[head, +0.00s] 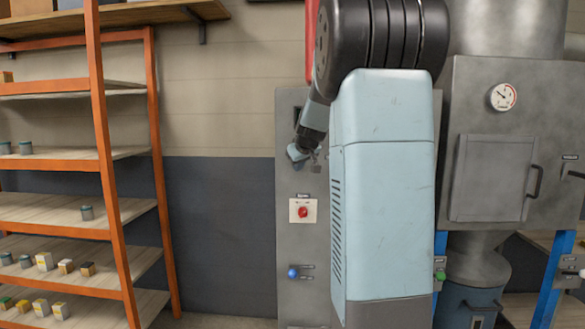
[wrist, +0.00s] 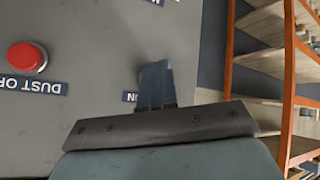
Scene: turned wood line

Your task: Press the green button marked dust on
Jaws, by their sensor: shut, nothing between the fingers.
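In the wrist view, my gripper (wrist: 156,84) has its fingers together, with nothing between them. Its tips are over a round button rim (wrist: 142,75) on the grey panel (wrist: 95,50). The fingers hide most of that button, so its colour does not show; whether they touch it I cannot tell. Beside it is a partly covered label (wrist: 130,97) ending in "ON", upside down in this view. In the head view, my gripper (head: 303,154) is at the upper part of the cabinet front (head: 287,240); the button there is hidden.
A red button (wrist: 27,57) marked "DUST OFF" is left of my fingers in the wrist view. In the head view, a red button (head: 303,212) on a pale plate and a blue knob (head: 293,272) are below my gripper. Orange shelving (head: 104,165) stands left.

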